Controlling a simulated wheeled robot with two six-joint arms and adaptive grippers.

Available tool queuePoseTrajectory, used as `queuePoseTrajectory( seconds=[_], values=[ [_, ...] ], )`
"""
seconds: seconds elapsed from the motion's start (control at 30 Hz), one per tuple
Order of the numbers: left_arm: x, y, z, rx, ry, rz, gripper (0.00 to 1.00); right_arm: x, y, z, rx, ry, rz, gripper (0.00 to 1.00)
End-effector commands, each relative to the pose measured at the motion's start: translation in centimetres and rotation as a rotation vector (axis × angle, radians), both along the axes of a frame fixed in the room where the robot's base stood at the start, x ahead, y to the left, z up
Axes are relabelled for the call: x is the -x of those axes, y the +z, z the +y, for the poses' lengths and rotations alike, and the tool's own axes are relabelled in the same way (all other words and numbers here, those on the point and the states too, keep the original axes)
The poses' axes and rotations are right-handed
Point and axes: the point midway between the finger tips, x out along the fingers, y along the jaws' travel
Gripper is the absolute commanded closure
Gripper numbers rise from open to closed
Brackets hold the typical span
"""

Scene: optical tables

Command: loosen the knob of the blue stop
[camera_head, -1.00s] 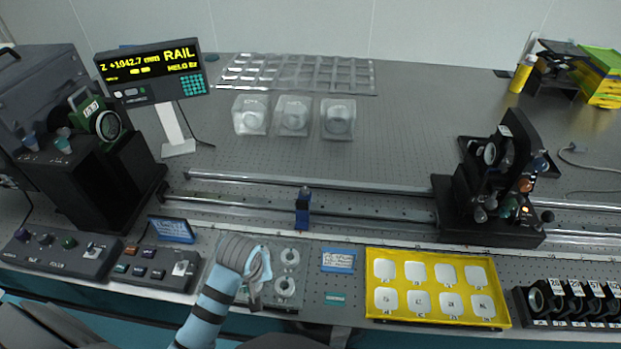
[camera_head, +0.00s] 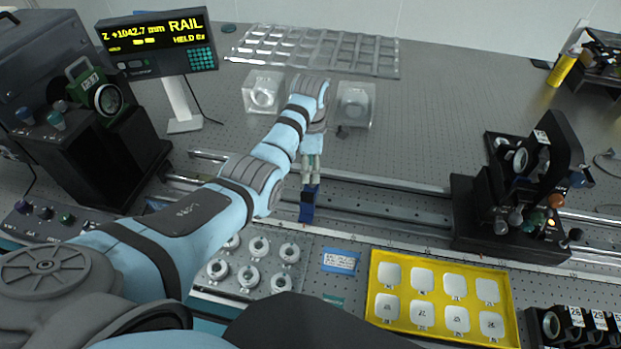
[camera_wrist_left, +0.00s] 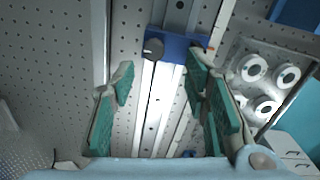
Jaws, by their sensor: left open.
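The blue stop (camera_head: 307,204) sits on the rail in the middle of the table. In the left wrist view the blue stop (camera_wrist_left: 180,46) lies across the rail, with its dark round knob (camera_wrist_left: 153,48) on the left side. My left gripper (camera_head: 311,178) points down just above and behind the stop. In the left wrist view the left gripper (camera_wrist_left: 160,95) is open, its green-padded fingers apart, with nothing between them but a view of the rail. The knob lies beyond the fingertips, apart from them. My right gripper is not in view.
The long rail (camera_head: 390,203) runs left to right, with a black optics carriage (camera_head: 510,215) at right. A yellow tray (camera_head: 443,302) and a plate of ring-shaped parts (camera_head: 306,262) lie in front. Clear boxes (camera_head: 355,105) stand behind. A display (camera_head: 160,45) reads RAIL, HELD.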

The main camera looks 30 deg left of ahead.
Motion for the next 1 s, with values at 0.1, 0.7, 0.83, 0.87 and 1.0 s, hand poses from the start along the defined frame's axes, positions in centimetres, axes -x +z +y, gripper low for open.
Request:
queuePoseTrajectory(
  seconds=[0.1, 0.7, 0.83, 0.87, 1.0],
  values=[
    [0.0, -3.3, 0.1, 0.0, 0.001, 0.001, 0.58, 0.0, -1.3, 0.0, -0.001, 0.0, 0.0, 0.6],
    [0.0, -5.2, 0.2, -0.001, 0.002, -0.002, 0.87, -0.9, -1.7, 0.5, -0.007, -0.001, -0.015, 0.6],
    [0.0, -5.2, 0.2, 0.0, 0.002, -0.002, 1.0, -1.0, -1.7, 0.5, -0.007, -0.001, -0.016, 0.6],
    [0.0, -5.2, 0.2, 0.0, 0.002, -0.002, 1.0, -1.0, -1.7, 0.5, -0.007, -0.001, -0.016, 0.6],
    [0.0, -5.2, 0.2, 0.001, -0.003, 0.0, 1.0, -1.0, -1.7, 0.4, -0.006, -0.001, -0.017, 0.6]
  ],
)
